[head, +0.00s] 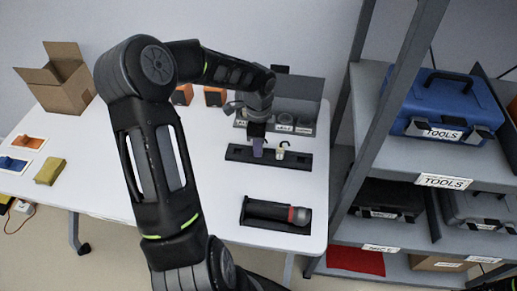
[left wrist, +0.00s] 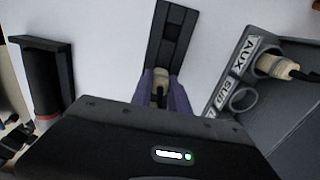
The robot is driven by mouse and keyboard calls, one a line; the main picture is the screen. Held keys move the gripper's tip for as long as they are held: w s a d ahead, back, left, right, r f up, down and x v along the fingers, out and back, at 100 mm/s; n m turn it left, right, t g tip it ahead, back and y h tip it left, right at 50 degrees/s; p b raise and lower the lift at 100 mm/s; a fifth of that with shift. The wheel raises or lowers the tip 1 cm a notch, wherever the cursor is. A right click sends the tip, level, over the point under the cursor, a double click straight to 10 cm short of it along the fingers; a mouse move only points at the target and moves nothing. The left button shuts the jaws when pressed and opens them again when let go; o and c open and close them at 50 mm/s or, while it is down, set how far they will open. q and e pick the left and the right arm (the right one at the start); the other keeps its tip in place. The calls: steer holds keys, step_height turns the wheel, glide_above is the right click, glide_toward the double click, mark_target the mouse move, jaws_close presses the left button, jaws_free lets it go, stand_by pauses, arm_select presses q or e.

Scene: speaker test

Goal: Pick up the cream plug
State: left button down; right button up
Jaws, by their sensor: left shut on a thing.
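My left gripper (head: 258,146), with purple fingers, is low over a black rack (head: 238,154) on the white table. In the left wrist view the fingers are shut around a cream plug (left wrist: 160,82) with a dark middle, at the near end of the visible rack (left wrist: 172,40). Whether it still sits in the rack cannot be told. In the head view the near finger hides this plug. A further cream plug (left wrist: 272,65) with a black cable sits in the AUX socket. My right gripper is not in view.
A grey socket panel (head: 308,92) with labelled round sockets stands behind the rack. A dark microphone-like cylinder (head: 268,210) lies in a black tray in front. A cardboard box (head: 65,88) stands at left, and a shelf (head: 340,205) with cases is at right.

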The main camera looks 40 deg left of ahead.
arm_select(q)
step_height(320, 180, up, 10)
steer(key=shift+r, duration=0.1)
stand_by(0.6)
stand_by(0.5)
